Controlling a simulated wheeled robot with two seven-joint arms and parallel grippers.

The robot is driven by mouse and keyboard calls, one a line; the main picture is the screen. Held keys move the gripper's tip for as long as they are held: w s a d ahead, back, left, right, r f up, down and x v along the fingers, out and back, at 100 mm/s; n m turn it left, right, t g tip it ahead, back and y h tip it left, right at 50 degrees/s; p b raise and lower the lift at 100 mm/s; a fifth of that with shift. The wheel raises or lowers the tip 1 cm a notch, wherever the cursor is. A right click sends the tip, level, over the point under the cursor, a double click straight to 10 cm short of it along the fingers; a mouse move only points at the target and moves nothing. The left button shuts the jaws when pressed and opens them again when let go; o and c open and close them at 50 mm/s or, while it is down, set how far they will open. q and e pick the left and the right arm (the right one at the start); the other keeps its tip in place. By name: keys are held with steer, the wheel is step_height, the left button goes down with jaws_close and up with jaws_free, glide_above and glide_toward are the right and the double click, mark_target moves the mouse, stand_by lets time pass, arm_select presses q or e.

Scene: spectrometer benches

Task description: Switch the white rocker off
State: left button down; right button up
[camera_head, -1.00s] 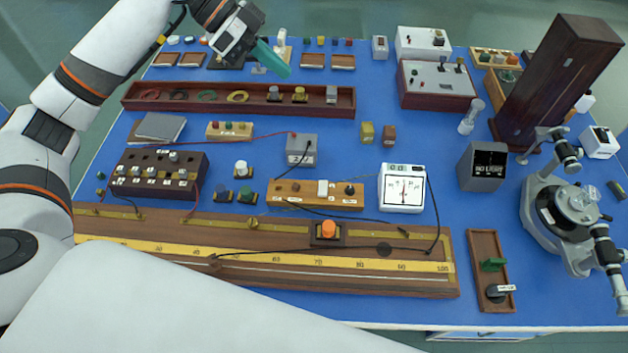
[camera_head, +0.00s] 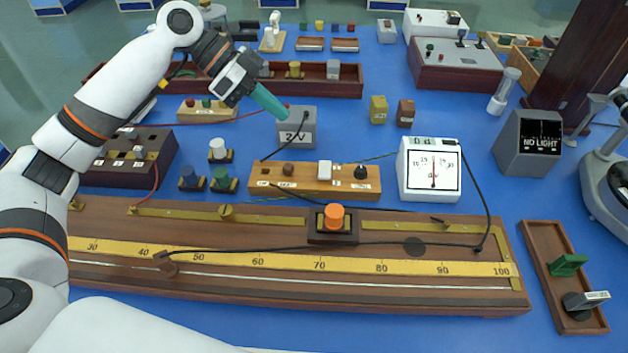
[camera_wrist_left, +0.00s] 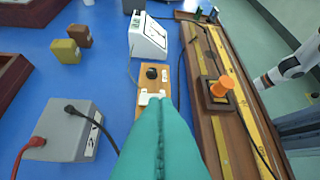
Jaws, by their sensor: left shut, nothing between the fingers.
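The white rocker (camera_head: 324,170) stands on a small wooden switch board (camera_head: 290,180), between a brown round knob (camera_head: 288,169) and a black knob (camera_head: 361,172). My left gripper (camera_head: 286,115) has teal fingers, shut and empty. In the head view its tips are in front of the grey 2 V box (camera_head: 297,128), above and left of the rocker. In the left wrist view the teal fingers (camera_wrist_left: 163,108) point toward the board and partly cover it; the white rocker (camera_wrist_left: 150,97) shows just past their tips. I cannot tell any contact. My right gripper is not in view.
A long wooden metre bridge (camera_head: 300,285) with an orange knob (camera_head: 334,216) lies in front of the board. A white meter (camera_head: 430,170) stands to the right. Black leads run across the board and bridge. Yellow (camera_head: 378,109) and brown (camera_head: 406,113) blocks stand behind.

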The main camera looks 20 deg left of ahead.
arm_select(q)
steer(key=shift+f, duration=0.3)
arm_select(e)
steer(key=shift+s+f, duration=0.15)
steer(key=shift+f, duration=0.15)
arm_select(q)
glide_above(327, 172)
steer(key=a, duration=0.3)
step_height(327, 172, down, 7)
steer(key=shift+s+r, duration=0.15)
steer(key=shift+r, duration=0.05)
steer(key=f, duration=0.3)
steer(key=shift+s+d+f, duration=0.15)
steer(key=shift+d+f, duration=0.05)
steer(key=shift+f, duration=0.5)
steer(key=shift+s, duration=0.1)
steer(key=shift+s+f+t, duration=0.1)
steer(key=shift+f+t, duration=0.15)
steer(key=shift+t, duration=0.05)
steer(key=shift+w+r, duration=0.1)
steer(key=shift+w, duration=0.1)
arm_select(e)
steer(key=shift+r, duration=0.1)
